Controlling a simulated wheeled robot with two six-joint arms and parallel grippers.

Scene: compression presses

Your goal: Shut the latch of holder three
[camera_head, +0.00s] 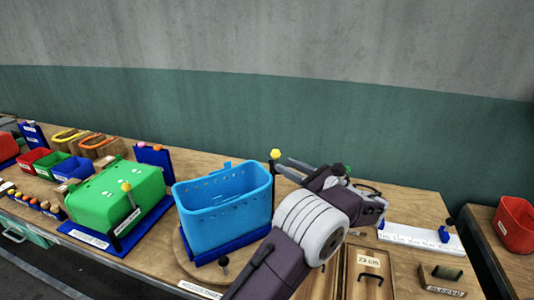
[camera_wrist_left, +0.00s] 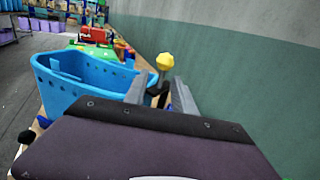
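A light blue perforated bin (camera_head: 222,208) stands in a dark blue holder (camera_head: 232,246) on the bench. A lever with a yellow knob (camera_head: 275,154) stands upright at the bin's back right corner; the knob also shows in the left wrist view (camera_wrist_left: 165,62). My left gripper (camera_head: 284,164) is open at the right of this lever. In the left wrist view its fingers (camera_wrist_left: 160,82) stand apart with the lever between or just beyond them; contact cannot be told. I cannot read which holder is number three. My right gripper is not in view.
A green box (camera_head: 110,198) with another yellow-knobbed lever (camera_head: 127,188) stands left of the bin. Small red, green and blue bins (camera_head: 73,170) lie further left. A white strip (camera_head: 420,238) and a wooden panel (camera_head: 370,270) lie at right. A teal wall (camera_head: 330,125) runs behind the bench.

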